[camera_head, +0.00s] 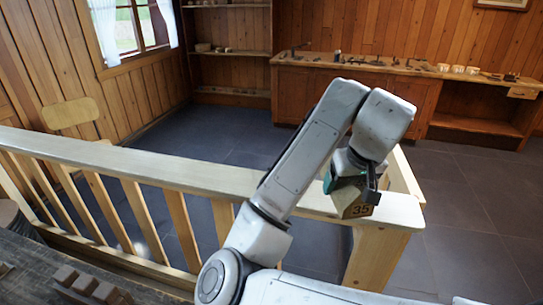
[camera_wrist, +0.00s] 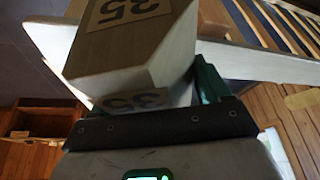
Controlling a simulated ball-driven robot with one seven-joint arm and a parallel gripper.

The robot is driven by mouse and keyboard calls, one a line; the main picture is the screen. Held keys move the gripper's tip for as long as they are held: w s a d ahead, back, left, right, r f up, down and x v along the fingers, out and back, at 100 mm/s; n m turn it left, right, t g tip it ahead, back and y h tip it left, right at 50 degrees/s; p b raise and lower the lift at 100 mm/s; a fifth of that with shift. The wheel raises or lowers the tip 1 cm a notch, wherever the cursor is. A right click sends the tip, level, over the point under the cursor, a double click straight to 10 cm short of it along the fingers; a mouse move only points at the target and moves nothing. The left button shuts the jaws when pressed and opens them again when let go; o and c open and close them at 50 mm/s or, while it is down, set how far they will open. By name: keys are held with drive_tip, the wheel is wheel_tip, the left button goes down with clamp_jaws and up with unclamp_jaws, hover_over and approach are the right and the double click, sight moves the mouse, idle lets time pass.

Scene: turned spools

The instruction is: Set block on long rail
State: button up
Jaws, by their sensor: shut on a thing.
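The block (camera_head: 352,201) is pale wood with the number 35 on it. My gripper (camera_head: 352,187) is shut on it, with teal fingers at its sides. In the wrist view the block (camera_wrist: 125,55) fills the upper middle and shows 35 on two faces. The long rail (camera_head: 170,168) is the pale wooden top bar running from the left to the corner post. In the head view the block overlaps the rail's right end. I cannot tell whether it touches the rail. My arm hides part of the rail.
A shorter rail (camera_head: 404,178) runs back from the corner. Slanted balusters (camera_head: 181,229) stand under the long rail. A dark bench (camera_head: 40,275) with small blocks (camera_head: 92,286) is at the lower left. A workbench (camera_head: 350,66) with small items stands at the back wall. A chair (camera_head: 70,113) stands beyond the rail.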

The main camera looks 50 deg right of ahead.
drive_tip(key=w+d+f+b, duration=0.1)
drive_tip(key=w+d+f, duration=0.1)
drive_tip(key=d, duration=0.1)
drive_tip(key=w+d+f+b, duration=0.1)
drive_tip(key=w+d+f, duration=0.1)
drive_tip(key=d+f, duration=0.1)
drive_tip(key=w+d+f+b, duration=0.1)
drive_tip(key=w+d+f, duration=0.2)
drive_tip(key=d, duration=0.1)
drive_tip(key=shift+d+f, duration=0.2)
drive_tip(key=shift+d, duration=0.15)
drive_tip(key=shift+w+d+f, duration=0.15)
drive_tip(key=shift+d+f, duration=0.2)
drive_tip(key=shift+f, duration=0.1)
drive_tip(key=shift+w+d+f, duration=0.1)
drive_tip(key=shift+f, duration=0.1)
drive_tip(key=shift+d+f, duration=0.1)
drive_tip(key=shift+f, duration=1.5)
drive_tip(key=shift+f, duration=0.1)
drive_tip(key=o, duration=1.2)
drive_tip(key=shift+o, duration=0.2)
drive_tip(key=p+v, duration=0.1)
drive_tip(key=v, duration=1.1)
